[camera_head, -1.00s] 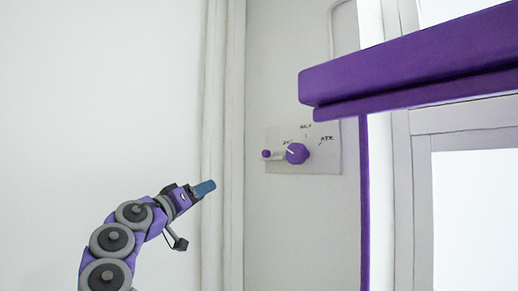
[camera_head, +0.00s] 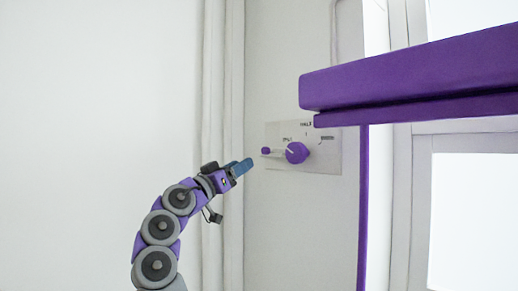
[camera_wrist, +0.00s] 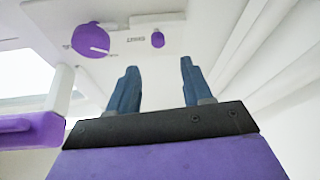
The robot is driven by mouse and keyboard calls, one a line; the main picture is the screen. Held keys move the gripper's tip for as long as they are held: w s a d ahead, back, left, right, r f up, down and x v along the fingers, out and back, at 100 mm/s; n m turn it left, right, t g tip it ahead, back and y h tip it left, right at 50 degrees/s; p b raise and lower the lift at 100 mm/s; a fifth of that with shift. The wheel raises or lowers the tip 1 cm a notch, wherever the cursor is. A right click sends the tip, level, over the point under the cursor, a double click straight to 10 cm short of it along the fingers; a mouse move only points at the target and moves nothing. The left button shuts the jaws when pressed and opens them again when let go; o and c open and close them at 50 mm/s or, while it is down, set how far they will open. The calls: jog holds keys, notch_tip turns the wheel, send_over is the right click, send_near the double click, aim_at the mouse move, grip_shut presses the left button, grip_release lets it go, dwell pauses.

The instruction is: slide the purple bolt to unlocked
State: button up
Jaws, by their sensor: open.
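A light plate (camera_head: 325,156) on the wall carries a round purple knob (camera_head: 296,153) with a pale pointer line and dark lettering around it. A small purple knob (camera_head: 266,150) sits at the plate's left side, on a short pale bar; I cannot tell which part is the bolt. The wrist view also shows the round knob (camera_wrist: 91,40) and the small knob (camera_wrist: 158,39). My gripper (camera_head: 243,166) is just left of and slightly below the small knob. Its blue fingers (camera_wrist: 156,84) are apart, with nothing between them.
A thick purple beam (camera_head: 410,75) juts across the upper right, above the plate. A narrow purple vertical strip (camera_head: 363,210) stands right of the plate. White pipe-like trim (camera_head: 213,80) runs up the wall on the left. The wall further left is bare.

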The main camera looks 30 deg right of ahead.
aim_at(263, 152)
jog(key=p+x, duration=0.3)
jog(key=x, duration=0.6)
jog(key=shift+d+p, duration=0.35)
jog(key=shift+p, duration=0.05)
jog(key=shift+w+d+r, duration=0.1)
jog(key=shift+w+d, duration=0.05)
jog(key=shift+d, duration=0.05)
grip_shut()
